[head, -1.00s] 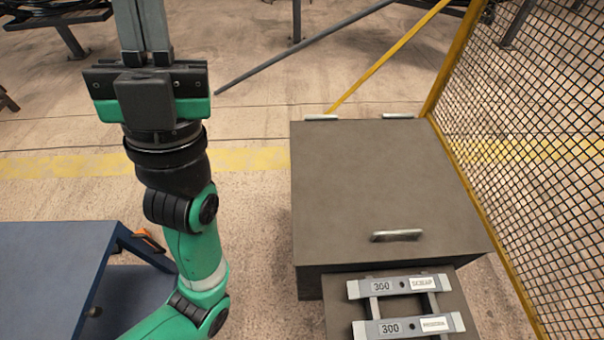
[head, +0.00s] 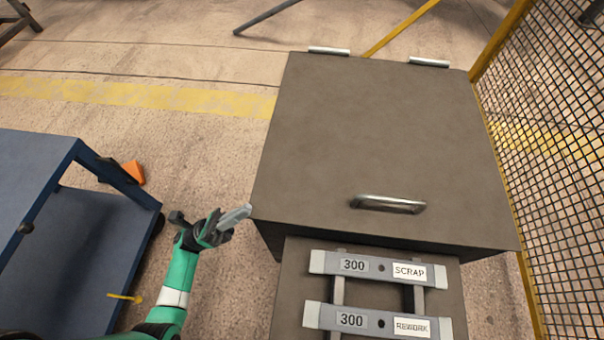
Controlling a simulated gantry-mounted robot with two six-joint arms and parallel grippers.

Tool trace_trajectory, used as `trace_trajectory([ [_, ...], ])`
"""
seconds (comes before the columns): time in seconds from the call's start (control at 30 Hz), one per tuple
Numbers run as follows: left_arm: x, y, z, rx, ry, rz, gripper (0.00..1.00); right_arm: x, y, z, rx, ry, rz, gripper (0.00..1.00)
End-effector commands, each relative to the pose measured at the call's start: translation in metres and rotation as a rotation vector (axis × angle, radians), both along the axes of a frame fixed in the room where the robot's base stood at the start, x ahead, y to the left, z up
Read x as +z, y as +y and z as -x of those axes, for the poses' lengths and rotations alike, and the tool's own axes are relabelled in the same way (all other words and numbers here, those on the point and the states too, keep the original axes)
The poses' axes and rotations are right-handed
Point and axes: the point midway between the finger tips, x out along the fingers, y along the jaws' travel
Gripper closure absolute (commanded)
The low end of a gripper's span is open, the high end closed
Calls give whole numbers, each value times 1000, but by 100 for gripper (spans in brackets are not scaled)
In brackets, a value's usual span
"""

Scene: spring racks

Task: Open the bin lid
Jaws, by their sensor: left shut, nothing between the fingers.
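The bin lid (head: 385,130) is a flat grey-brown panel on top of the bin, and it lies shut. A metal handle (head: 388,204) is fixed near its front edge, and two hinges show at its far edge. My left gripper (head: 247,210) is shut and empty, beside the lid's front left corner and left of the handle. From this angle I cannot tell whether it touches the lid edge. My right gripper is not in view.
A lower box front with rails labelled SCRAP (head: 409,272) and REWORK (head: 412,326) stands before the bin. A yellow-framed mesh fence (head: 550,150) runs along the right. A blue cart (head: 35,165) stands at the left, with open floor between it and the bin.

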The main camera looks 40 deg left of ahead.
Motion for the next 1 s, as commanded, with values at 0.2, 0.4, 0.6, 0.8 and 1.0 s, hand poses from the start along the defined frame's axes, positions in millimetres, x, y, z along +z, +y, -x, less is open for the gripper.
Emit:
trace_trajectory([
  [0.2, 12, -7, -8, -5, -2, -2, 100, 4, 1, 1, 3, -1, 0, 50],
  [0.4, 39, -26, -28, -8, -6, -2, 100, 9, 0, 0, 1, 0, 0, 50],
  [0.6, 68, -46, -53, -8, -6, -2, 100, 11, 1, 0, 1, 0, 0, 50],
  [0.8, 98, -43, -64, 0, -6, -3, 100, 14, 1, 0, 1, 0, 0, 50],
  [1.0, 109, -40, -67, -1, -3, 0, 100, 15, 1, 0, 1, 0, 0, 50],
])
